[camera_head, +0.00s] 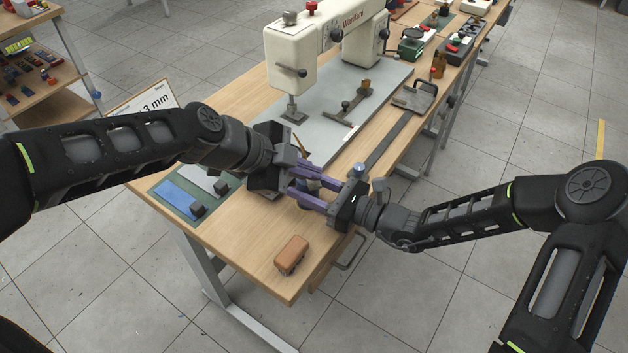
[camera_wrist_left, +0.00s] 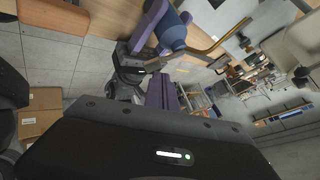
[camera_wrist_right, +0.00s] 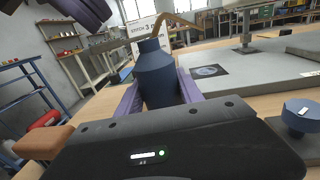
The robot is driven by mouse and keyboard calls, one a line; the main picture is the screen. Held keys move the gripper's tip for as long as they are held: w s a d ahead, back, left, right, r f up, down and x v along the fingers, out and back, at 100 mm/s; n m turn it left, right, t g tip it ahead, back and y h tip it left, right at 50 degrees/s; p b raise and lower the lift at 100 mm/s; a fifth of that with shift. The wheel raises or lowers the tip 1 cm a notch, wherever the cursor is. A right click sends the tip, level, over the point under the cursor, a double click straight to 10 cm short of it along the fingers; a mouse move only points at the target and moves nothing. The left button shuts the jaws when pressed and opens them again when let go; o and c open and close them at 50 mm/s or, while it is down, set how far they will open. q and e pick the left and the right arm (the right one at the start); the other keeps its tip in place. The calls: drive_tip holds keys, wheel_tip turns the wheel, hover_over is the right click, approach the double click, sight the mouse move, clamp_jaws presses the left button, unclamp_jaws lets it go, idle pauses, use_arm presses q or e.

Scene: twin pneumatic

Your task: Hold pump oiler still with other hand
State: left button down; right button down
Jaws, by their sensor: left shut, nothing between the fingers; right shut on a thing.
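The pump oiler, a dark blue can with a thin copper spout, shows in the right wrist view (camera_wrist_right: 157,75) and in the left wrist view (camera_wrist_left: 172,32). My right gripper (camera_wrist_right: 158,92) is shut on its body, one purple finger on each side. The can looks upright. In the head view the oiler is mostly hidden between my two grippers. My left gripper (camera_head: 318,172) is shut and empty, close beside the oiler and the right gripper (camera_head: 303,195). Its purple fingers (camera_wrist_left: 162,92) point toward the oiler. I cannot tell whether they touch it.
A brown-topped brush (camera_head: 292,253) lies near the bench's front corner. A cream sewing machine (camera_head: 290,70) stands on a grey plate (camera_head: 375,85) behind. A green mat with a blue sheet (camera_head: 175,197) lies on the left. The wooden bench (camera_head: 235,245) is clear around the brush.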

sight(309, 184)
use_arm(q)
drive_tip(key=shift+f, duration=1.25)
idle(1.1)
drive_tip(key=shift+r, duration=1.65)
drive_tip(key=shift+r, duration=2.5)
wheel_tip(309, 184, up, 4)
drive_tip(key=shift+w+f, duration=0.1)
drive_tip(key=shift+f, duration=0.05)
idle(0.4)
drive_tip(key=shift+f, duration=0.15)
